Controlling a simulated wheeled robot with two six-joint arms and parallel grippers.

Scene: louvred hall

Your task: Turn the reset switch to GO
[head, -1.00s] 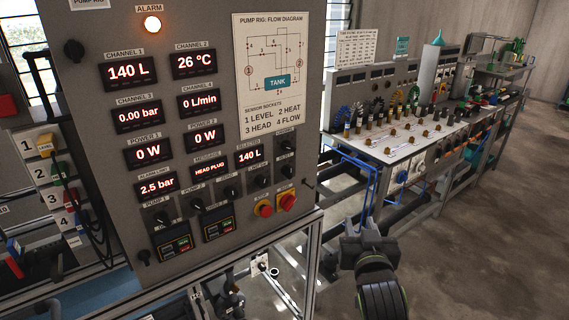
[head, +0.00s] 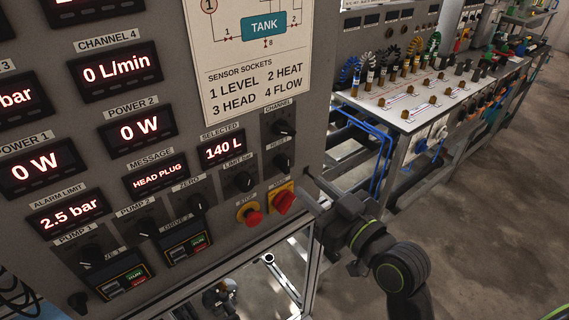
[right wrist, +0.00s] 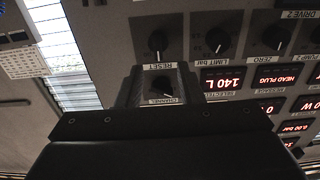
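The reset switch (head: 282,161) is a black rotary knob on the grey panel, under the channel knob (head: 282,128) and above the red rotary switch. In the right wrist view, upside down, the reset switch (right wrist: 157,43) shows above its RESET label, and the channel knob (right wrist: 161,85) is nearer. Its GO mark and exact setting are too small to read. My right gripper (head: 306,196) is open and empty, in front of the panel's lower right edge, right of the red switch. In the wrist view its fingers (right wrist: 160,88) flank the line to the channel knob. My left gripper is out of view.
The red rotary switch (head: 283,201) on its yellow plate and the red stop button (head: 250,214) sit close below the reset switch. The limit knob (head: 240,181) is to its left. The message display (head: 156,177) reads HEAD PLUG. A workbench (head: 425,105) stands behind right; floor is clear there.

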